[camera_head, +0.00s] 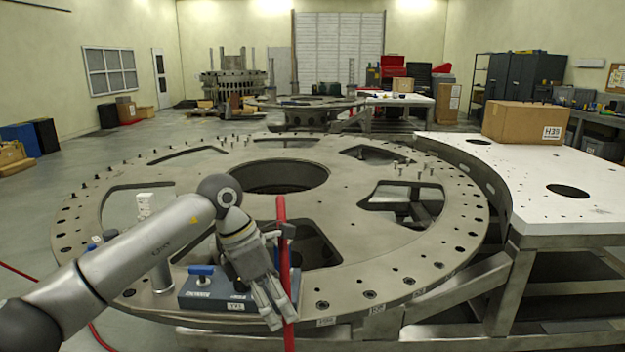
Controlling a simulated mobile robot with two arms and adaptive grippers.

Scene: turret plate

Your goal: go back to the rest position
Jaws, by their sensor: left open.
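My left arm comes in from the lower left, and its gripper (268,308) points down over the near rim of the large round turret plate (340,240). The gripper is open. An upright red bar (283,250) shows right beside the fingers; I cannot tell whether they touch it. A blue-grey box with a blue handle (203,290) sits on the plate's near rim, just left of and partly behind the gripper. My right gripper is not in view.
A white-topped table (540,185) with a cardboard box (525,122) stands at the right. Bolts (403,172) stand up from the plate, which has a big central hole and several cut-outs. A red cable (20,272) lies at the left. Open floor lies beyond the plate at the left.

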